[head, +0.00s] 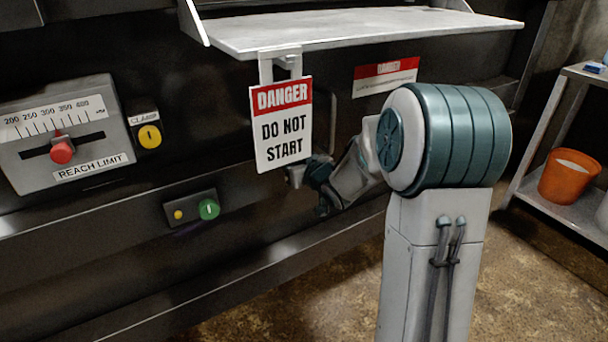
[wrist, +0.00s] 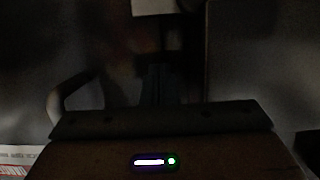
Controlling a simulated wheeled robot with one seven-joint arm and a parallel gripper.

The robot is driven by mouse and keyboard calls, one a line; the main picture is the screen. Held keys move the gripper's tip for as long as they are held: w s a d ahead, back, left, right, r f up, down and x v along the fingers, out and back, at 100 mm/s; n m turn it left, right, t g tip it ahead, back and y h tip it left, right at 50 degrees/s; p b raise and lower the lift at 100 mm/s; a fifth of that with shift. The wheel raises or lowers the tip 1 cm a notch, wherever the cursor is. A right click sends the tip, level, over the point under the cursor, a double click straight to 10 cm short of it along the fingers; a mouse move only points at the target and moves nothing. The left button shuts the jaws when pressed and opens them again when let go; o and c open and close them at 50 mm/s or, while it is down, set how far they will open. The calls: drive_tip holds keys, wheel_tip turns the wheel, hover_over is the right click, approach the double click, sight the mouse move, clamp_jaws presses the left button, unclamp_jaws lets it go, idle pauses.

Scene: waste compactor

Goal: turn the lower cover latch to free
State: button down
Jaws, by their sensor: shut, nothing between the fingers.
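I cannot pick out the lower cover latch for certain in either view. A white and red "DANGER DO NOT START" tag (head: 281,125) hangs from a bracket below the shelf and covers part of the machine front. My arm reaches in behind and to the right of this tag, close to the dark panel. My gripper (wrist: 157,85) shows dimly in the dark wrist view, with its fingers together and nothing seen between them. A pale curved bar (wrist: 72,95) stands to its left there; I cannot tell what it is or whether they touch.
A grey shelf (head: 350,32) juts out above my arm. To the left are a reach limit box (head: 60,130) with a red slider, a yellow clamp knob (head: 150,136) and a green button (head: 209,209). A rack with an orange bucket (head: 569,178) stands right. Floor is open below.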

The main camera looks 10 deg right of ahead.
drive_tip(key=shift+w+a+f+b, duration=0.1)
drive_tip(key=shift+w+f+b, duration=0.15)
drive_tip(key=shift+f+b, duration=0.6)
drive_tip(key=shift+w+a+f+b, duration=0.1)
drive_tip(key=shift+w+f+b, duration=0.2)
drive_tip(key=shift+f, duration=0.95)
drive_tip(key=shift+p, duration=0.35)
drive_tip(key=shift+d+f+m, duration=0.1)
drive_tip(key=shift+d+m, duration=0.05)
drive_tip(key=shift+m, duration=0.15)
